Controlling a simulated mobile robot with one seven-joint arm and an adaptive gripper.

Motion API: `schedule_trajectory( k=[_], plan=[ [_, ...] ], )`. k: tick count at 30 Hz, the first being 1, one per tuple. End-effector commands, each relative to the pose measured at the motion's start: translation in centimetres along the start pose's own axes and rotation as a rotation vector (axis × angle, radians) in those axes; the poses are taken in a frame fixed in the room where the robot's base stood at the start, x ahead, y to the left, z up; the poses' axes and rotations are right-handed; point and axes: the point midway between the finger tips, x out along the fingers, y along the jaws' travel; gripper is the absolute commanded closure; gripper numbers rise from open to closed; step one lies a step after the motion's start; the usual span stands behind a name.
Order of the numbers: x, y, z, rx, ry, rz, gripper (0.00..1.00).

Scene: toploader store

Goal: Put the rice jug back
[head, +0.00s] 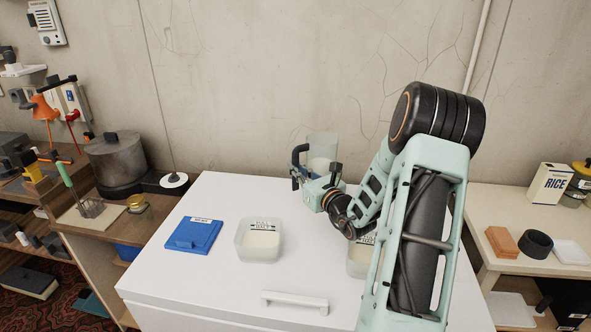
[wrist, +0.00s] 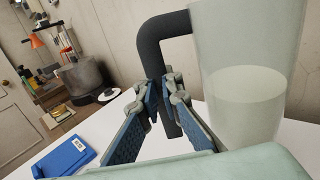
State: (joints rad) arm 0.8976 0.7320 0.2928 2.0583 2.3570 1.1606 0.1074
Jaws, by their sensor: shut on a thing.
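The rice jug (head: 322,148) is a clear, tall vessel with a dark handle, over the back part of the white chest top (head: 212,205). In the wrist view the jug (wrist: 245,105) looks upright, with pale contents in its lower part. My gripper (head: 301,178) is shut on the jug's dark handle; in the wrist view its blue-padded fingers (wrist: 168,108) are on either side of the handle. The jug's base is hidden, so I cannot tell whether it touches the top.
A clear square tub (head: 258,241) with white contents stands on the chest top. A second tub (head: 358,262) is partly hidden by my arm. A blue flat box (head: 194,235) lies left. A metal pot (head: 115,160) stands on the left bench; a RICE box (head: 549,185) stands right.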

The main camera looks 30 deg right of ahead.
Motion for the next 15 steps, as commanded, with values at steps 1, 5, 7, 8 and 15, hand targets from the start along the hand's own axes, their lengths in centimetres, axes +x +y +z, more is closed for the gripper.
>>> schedule_trajectory(
  k=[1, 5, 7, 8, 15],
  plan=[
    [0.0, 0.0, 0.1, 0.000, -0.002, 0.000, 1.00],
    [0.0, 0.0, -0.2, 0.005, -0.002, 0.000, 1.00],
    [0.0, 0.0, -0.5, 0.005, -0.002, 0.000, 1.00],
    [0.0, 0.0, -0.7, 0.005, -0.002, 0.000, 1.00],
    [0.0, 0.0, -2.8, 0.005, -0.002, 0.000, 1.00]
  ],
)
